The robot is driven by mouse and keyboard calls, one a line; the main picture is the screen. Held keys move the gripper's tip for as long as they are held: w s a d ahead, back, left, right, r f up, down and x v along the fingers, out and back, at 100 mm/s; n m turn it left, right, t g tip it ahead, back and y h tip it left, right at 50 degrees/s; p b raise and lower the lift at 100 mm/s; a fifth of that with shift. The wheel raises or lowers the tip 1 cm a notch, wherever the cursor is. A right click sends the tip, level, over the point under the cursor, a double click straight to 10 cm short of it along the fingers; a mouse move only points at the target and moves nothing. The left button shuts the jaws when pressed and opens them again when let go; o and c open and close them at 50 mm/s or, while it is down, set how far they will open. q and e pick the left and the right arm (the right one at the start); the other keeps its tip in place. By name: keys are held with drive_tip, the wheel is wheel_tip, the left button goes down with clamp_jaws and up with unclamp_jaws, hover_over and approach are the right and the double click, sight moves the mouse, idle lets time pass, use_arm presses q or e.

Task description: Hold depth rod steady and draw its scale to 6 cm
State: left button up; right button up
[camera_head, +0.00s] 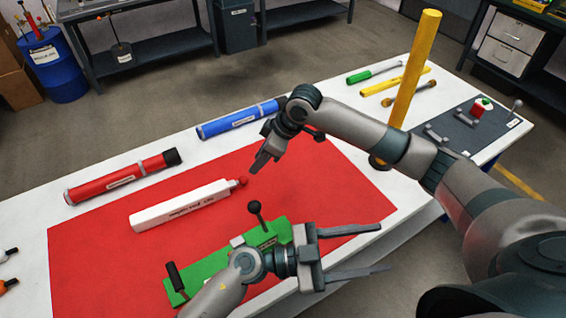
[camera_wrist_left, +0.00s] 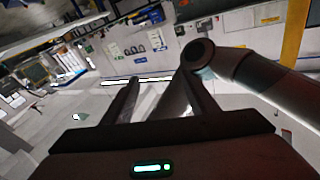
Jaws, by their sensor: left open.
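A long white box-shaped body (camera_head: 182,206) with dark lettering lies on the red mat. A small red knob (camera_head: 242,181) sits at its right end. I take it for the depth rod, but I cannot read its lettering or any scale. My right gripper (camera_head: 259,168) points down just right of the red knob, seemingly apart from it; whether its fingers are parted is unclear. My left gripper (camera_head: 385,247) is open and empty over the mat's right front part, fingers pointing right. Its parted fingers also show in the left wrist view (camera_wrist_left: 160,76), with nothing between them.
A green base (camera_head: 205,266) with black-knobbed handles stands partly behind my left arm. A red tube (camera_head: 120,178) and a blue tube (camera_head: 235,119) lie behind the mat. A tall yellow tube (camera_head: 415,70) stands at the right. The red mat (camera_head: 90,250) is bare at its left.

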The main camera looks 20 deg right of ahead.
use_arm(q)
drive_tip(key=w+a+r+m+g+y, duration=0.1)
drive_tip(key=a+r+m, duration=0.3)
drive_tip(key=r+m, duration=0.3)
drive_tip(key=w+a+r+m+g+y, duration=0.1)
drive_tip(key=a+r+m, duration=0.3)
drive_tip(key=r+m, duration=0.25)
drive_tip(key=n+t+y, duration=0.1)
drive_tip(key=n+t, duration=0.7)
drive_tip(key=n, duration=0.9)
hover_over(174, 203)
drive_tip(key=s, duration=0.5)
wheel_tip(174, 203, down, 19)
drive_tip(key=w+a+f+n, duration=0.1)
drive_tip(key=a, duration=0.3)
drive_tip(key=w+a+f+n+t+y, duration=0.1)
drive_tip(key=a+f, duration=0.1)
drive_tip(key=a, duration=0.3)
drive_tip(key=w+a+f+n+y, duration=0.1)
drive_tip(key=a, duration=0.3)
drive_tip(key=shift+w+a+f+n, duration=0.15)
drive_tip(key=shift+w+a+n, duration=0.1)
drive_tip(key=shift+a, duration=0.05)
drive_tip(key=shift+d, duration=0.2)
drive_tip(key=x, duration=1.7)
drive_tip(key=shift+w+d, duration=0.1)
drive_tip(key=shift+w, duration=0.1)
